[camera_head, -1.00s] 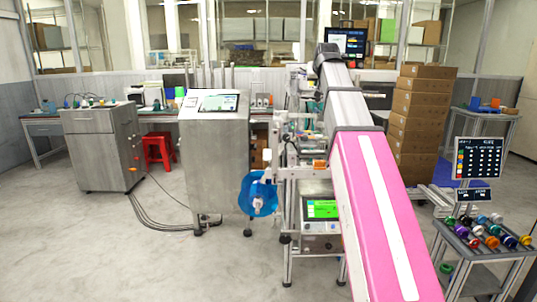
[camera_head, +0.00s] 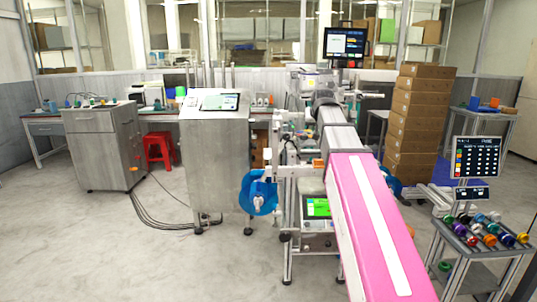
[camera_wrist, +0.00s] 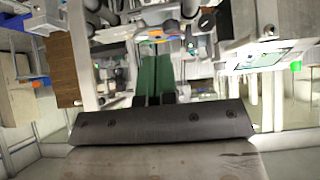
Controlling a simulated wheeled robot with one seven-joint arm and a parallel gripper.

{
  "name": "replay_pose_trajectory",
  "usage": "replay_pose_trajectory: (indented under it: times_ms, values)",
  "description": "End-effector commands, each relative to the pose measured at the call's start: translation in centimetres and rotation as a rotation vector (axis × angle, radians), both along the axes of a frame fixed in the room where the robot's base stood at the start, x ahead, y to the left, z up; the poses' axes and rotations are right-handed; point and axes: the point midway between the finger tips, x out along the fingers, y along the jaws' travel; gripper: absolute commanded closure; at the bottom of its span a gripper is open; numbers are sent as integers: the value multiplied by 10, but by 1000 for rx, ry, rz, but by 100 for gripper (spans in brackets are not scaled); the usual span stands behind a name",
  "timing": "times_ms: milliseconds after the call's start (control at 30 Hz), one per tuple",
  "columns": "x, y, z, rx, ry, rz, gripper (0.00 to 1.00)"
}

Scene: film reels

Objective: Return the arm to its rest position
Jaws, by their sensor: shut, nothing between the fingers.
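My arm shows in the head view as a long pink link (camera_head: 372,225) with a pale stripe, followed by a grey link (camera_head: 338,138) reaching forward over the machine. Its far end is low among the machine parts, and my gripper cannot be made out there. In the wrist view, my gripper (camera_wrist: 154,99) shows as two small dark fingertips close together beyond a dark plate. It is shut and empty. Green strips lie beyond the fingertips in that view.
A machine with a blue reel (camera_head: 260,196) stands beside my arm on its left. A steel cabinet (camera_head: 213,160) is further left. Stacked brown boxes (camera_head: 415,125) and a rack of coloured reels (camera_head: 487,235) are on the right. The floor at front left is clear.

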Motion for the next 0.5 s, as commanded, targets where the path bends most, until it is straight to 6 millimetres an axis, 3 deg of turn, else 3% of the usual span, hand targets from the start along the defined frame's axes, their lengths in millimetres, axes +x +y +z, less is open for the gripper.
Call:
replay_pose_trajectory:
  times_ms: [33,100,500]
  values:
    - [-7,0,-27,0,32,0,100]
    - [-13,0,-57,0,72,0,100]
    - [-70,0,-220,0,295,0,100]
